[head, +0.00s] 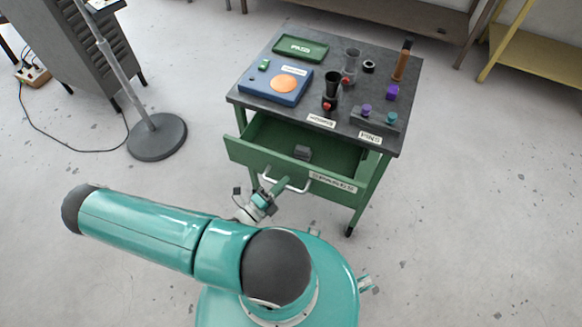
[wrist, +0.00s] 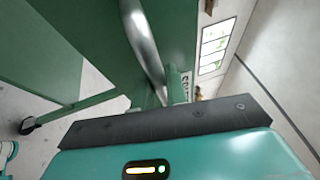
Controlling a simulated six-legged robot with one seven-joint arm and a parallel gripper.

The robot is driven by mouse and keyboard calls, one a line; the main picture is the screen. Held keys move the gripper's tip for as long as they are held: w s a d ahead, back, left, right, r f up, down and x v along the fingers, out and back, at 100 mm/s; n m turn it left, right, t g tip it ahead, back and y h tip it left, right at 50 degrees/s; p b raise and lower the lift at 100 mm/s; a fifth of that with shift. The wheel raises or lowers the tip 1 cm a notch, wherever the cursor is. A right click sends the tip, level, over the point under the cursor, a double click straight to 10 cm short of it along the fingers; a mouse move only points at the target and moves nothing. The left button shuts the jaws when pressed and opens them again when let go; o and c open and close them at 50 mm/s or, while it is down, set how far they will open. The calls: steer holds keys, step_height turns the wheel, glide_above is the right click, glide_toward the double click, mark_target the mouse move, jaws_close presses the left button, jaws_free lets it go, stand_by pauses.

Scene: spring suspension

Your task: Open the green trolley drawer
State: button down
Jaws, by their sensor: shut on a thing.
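The green trolley (head: 375,185) stands ahead with a dark top. Its green drawer (head: 250,158) is pulled well out, and its inside shows from above with a small dark grey block (head: 302,152) in it. A pale bar handle (head: 290,187) runs across the drawer front. My gripper (head: 268,193) is at the left part of the handle, shut on it. In the wrist view the handle (wrist: 142,40) runs close up, down to behind the dark edge of my gripper; the fingertips are mostly hidden there.
The trolley top holds a blue box (head: 275,82) with an orange disc, a green tray (head: 300,48), dark cups and small coloured parts. A round-based pole (head: 156,137) stands at left, near a grey cabinet (head: 80,45). The floor right of the trolley is clear.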

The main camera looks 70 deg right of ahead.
steer(key=shift+w+a, duration=0.15)
steer(key=shift+a, duration=1.25)
steer(key=shift+w+a, duration=0.15)
steer(key=shift+a, duration=1.2)
steer(key=c, duration=1.4)
jaws_free()
steer(key=v, duration=1.3)
steer(key=shift+w+a, duration=0.2)
steer(key=shift+a, duration=0.15)
